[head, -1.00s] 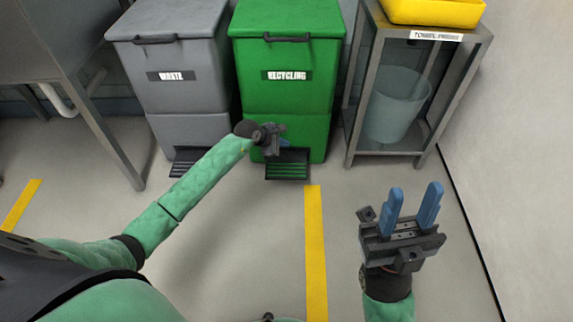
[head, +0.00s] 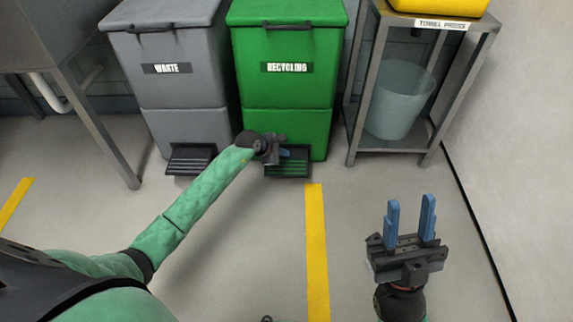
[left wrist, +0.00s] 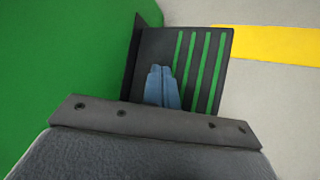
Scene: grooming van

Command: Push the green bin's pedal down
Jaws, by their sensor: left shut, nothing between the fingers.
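The green bin (head: 288,85), labelled RECYCLING, stands upright at the back with its lid closed. Its pedal (head: 289,169), black with green stripes, sticks out at the bottom front. The pedal (left wrist: 205,75) fills the middle of the left wrist view. My left gripper (head: 285,152) is at the pedal; its blue fingers (left wrist: 161,86) are shut together, empty, and lie over the pedal's dark part beside the stripes. I cannot tell whether they touch it. My right gripper (head: 410,218) is open and empty above the floor at the right, away from the bin.
A grey WASTE bin (head: 185,90) with its own pedal (head: 190,159) stands left of the green bin. A metal stand (head: 352,130) holding a pale bucket (head: 398,100) is on the right. A yellow floor stripe (head: 316,240) runs across clear floor in front.

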